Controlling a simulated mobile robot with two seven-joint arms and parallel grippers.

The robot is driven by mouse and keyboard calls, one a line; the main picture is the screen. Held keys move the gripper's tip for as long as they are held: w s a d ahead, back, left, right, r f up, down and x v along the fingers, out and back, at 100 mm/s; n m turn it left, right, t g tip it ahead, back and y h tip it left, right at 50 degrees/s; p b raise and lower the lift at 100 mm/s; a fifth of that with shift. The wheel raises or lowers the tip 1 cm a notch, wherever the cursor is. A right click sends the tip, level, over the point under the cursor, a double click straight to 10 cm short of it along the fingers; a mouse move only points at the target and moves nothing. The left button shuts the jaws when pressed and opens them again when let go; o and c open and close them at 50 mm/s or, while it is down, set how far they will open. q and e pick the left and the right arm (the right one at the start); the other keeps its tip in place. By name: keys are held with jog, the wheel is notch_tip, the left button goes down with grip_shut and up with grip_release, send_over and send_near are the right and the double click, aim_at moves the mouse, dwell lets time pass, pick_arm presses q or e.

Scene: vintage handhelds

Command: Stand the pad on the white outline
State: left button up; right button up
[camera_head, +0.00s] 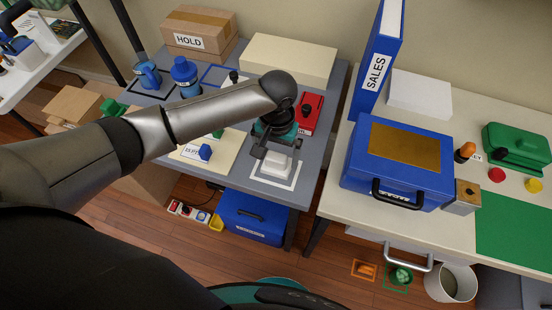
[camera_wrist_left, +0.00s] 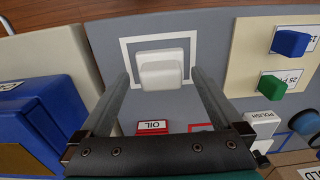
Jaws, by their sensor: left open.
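The white pad (camera_head: 277,164), a block with a raised grip on top, stands upright within the white outline (camera_head: 256,176) on the grey table. In the left wrist view the pad (camera_wrist_left: 160,60) sits inside the outline (camera_wrist_left: 127,42), with bare grey between its base and much of the line. My left gripper (camera_head: 277,151) is open above the pad. In the left wrist view its fingers (camera_wrist_left: 161,76) are spread on either side of the pad's grip, with gaps showing. My right gripper is not in view.
A cream board (camera_head: 185,153) with a blue block (camera_head: 204,152) and green block lies to the left. A red item (camera_head: 308,112) labelled OIL is behind. A blue case (camera_head: 399,165) stands on the right-hand table, across a gap. Blue containers (camera_head: 185,75) stand behind my arm.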

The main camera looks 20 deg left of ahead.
aim_at(277, 159)
pick_arm(q)
notch_tip(277, 159, up, 8)
jog(key=shift+r+p, duration=0.1)
jog(key=shift+p, duration=0.7)
jog(key=shift+d, duration=0.1)
